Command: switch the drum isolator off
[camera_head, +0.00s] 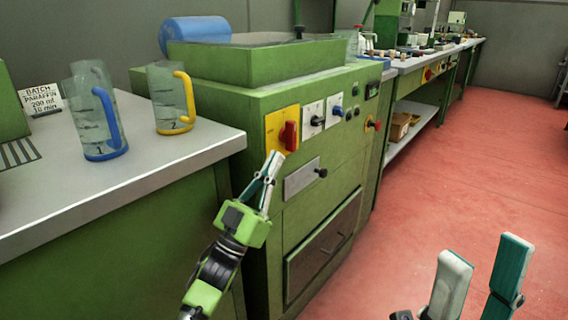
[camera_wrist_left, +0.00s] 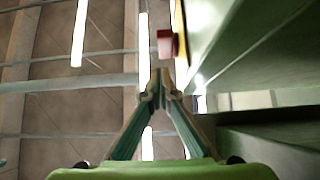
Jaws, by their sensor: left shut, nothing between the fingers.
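The drum isolator is a red rotary handle (camera_head: 288,133) on a yellow plate (camera_head: 272,128) on the front of the green machine. The handle looks roughly upright in the head view. My left gripper (camera_head: 274,156) is shut and empty, its tips just below and left of the handle. In the left wrist view, the closed fingertips (camera_wrist_left: 162,74) point toward the red handle (camera_wrist_left: 168,44), which shows just beyond them. I cannot tell whether they touch. My right gripper (camera_head: 484,248) is at the lower right with its fingers apart, away from the machine.
Right of the isolator are a black switch (camera_head: 317,120), a blue switch (camera_head: 337,111) and a red knob (camera_head: 375,125). Below is a grey plate with a black knob (camera_head: 321,173). Jugs with blue (camera_head: 107,120) and yellow (camera_head: 186,100) handles stand on the left bench. Red floor at right is clear.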

